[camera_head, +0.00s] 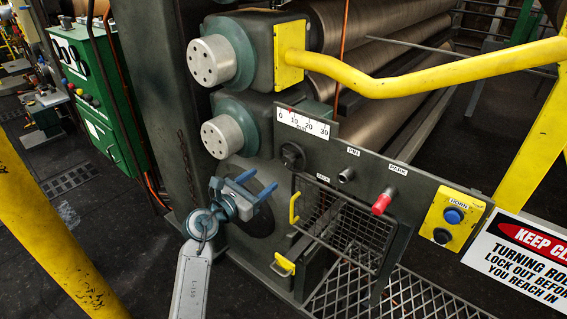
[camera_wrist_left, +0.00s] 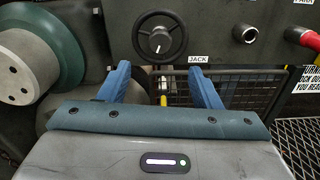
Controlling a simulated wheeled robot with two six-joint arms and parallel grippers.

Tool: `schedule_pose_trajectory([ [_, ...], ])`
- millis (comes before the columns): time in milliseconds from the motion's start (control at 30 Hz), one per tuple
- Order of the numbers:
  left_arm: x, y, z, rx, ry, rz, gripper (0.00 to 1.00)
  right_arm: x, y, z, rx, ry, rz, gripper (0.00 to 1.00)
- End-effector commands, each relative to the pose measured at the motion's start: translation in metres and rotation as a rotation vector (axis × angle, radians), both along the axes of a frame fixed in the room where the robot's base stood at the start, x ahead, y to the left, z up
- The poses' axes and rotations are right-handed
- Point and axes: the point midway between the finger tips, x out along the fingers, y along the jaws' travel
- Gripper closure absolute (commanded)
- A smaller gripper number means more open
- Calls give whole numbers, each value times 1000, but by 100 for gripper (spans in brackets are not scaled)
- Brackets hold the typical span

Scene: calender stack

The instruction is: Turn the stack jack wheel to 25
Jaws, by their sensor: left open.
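The jack wheel (camera_head: 293,157) is a small dark handwheel on the grey panel, just below the white scale plate (camera_head: 303,124) marked 0 to 30. A small red pointer sits at the scale's top edge, close to the 10 mark. In the left wrist view the jack wheel (camera_wrist_left: 160,37) shows as a black ring with spokes and a light mark on its hub, left of the JACK label (camera_wrist_left: 198,59). My left gripper (camera_head: 266,180) is open and empty, its blue fingers below and left of the wheel, apart from it. My right gripper is out of view.
Right of the wheel are the PARK red knob (camera_head: 382,202), a plain knob (camera_head: 346,174) and the yellow HORN box (camera_head: 453,218). A wire mesh guard (camera_head: 345,225) with yellow handles hangs below. Round roller hubs (camera_head: 222,136) stand left. A yellow rail (camera_head: 430,77) crosses the upper right.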

Motion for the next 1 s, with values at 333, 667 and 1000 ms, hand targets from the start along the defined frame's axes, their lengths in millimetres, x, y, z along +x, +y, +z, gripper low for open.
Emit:
schedule_pose_trajectory([
  [333,48,-35,3,-2,2,-1,42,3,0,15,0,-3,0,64],
  [667,81,-59,0,-2,2,1,42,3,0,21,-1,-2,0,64],
  [1000,84,-61,0,-2,2,1,42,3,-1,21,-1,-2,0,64],
])
